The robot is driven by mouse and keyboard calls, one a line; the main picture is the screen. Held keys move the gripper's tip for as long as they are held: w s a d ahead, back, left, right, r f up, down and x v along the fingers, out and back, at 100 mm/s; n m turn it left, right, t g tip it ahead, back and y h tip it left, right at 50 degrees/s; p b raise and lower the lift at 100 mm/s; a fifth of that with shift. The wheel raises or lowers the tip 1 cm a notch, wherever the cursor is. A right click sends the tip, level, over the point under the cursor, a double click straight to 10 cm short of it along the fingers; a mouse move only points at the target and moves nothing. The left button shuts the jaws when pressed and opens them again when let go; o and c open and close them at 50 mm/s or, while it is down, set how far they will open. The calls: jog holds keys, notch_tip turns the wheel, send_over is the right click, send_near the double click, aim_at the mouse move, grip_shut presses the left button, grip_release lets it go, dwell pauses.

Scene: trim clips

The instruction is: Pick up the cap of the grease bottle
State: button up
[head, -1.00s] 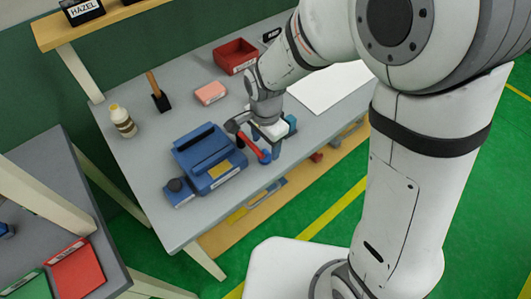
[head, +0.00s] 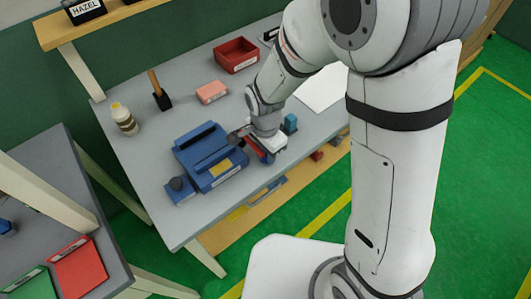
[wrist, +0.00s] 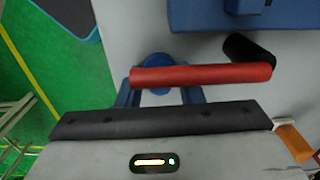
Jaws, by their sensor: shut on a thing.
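The bottle (head: 125,122) with a cream top (head: 117,107) stands upright at the table's left, far from my gripper. I cannot read its label. My gripper (head: 266,152) is low at the table's front edge, right of a blue machine (head: 212,160). I cannot tell whether the blue piece is a cap.
A black part (wrist: 245,48) joins the red bar's right end. A pink block (head: 211,92), red bin (head: 235,55) and wooden-handled tool (head: 158,92) stand farther back. A small blue block (head: 290,123) is right of my gripper.

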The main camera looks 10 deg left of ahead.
jog(key=shift+c, duration=1.2)
jog(key=shift+r, duration=0.75)
jog(key=s+d+b, duration=1.1)
jog(key=d+b, duration=0.1)
jog(key=d, duration=0.1)
jog(key=shift+s+d, duration=0.3)
jog(key=shift+d, duration=0.05)
jog(key=shift+s, duration=0.1)
